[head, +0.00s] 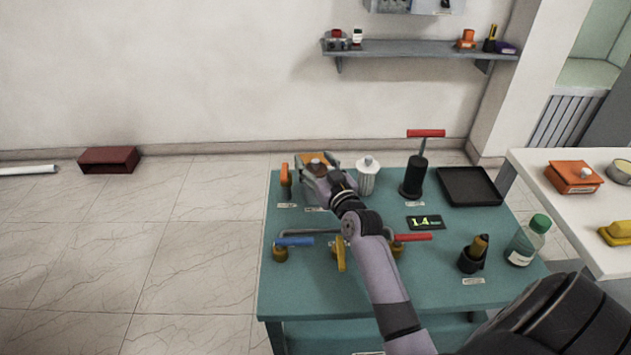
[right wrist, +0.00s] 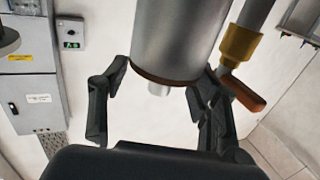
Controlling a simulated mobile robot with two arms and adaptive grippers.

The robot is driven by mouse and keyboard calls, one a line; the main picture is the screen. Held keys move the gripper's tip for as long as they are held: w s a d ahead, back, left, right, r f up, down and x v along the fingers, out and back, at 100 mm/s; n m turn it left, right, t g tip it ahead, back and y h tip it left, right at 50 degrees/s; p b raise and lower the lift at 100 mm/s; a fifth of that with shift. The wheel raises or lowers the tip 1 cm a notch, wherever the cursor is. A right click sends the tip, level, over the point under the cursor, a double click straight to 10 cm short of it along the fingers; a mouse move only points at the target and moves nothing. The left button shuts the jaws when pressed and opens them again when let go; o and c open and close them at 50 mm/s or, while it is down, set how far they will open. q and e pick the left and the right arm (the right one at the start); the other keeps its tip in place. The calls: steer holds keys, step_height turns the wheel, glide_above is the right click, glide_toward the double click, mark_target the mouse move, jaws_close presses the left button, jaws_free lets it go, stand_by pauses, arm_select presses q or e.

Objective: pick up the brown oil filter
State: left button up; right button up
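The brown oil filter (head: 317,161) looks like a grey canister with a brown top, at the back left of the green table, partly hidden by my right gripper. In the right wrist view a large grey cylinder (right wrist: 177,35) with a brown rim and a small pale nub fills the upper middle; I take it to be this filter. My right gripper (head: 328,172) is beside the canister. In the right wrist view its spread fingers (right wrist: 160,80) lie on both sides of the rim end; firm contact cannot be made out. My left gripper is not in view.
An orange-handled valve (head: 286,181) stands close left of the filter; its handle (right wrist: 242,90) shows beside a finger. A white lidded canister (head: 367,178) stands close right. Blue, yellow and red-handled valves are in front. A black tray (head: 470,187) is at the back right.

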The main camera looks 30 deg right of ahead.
steer(key=shift+a, duration=0.1)
steer(key=c, duration=0.8)
jaws_close()
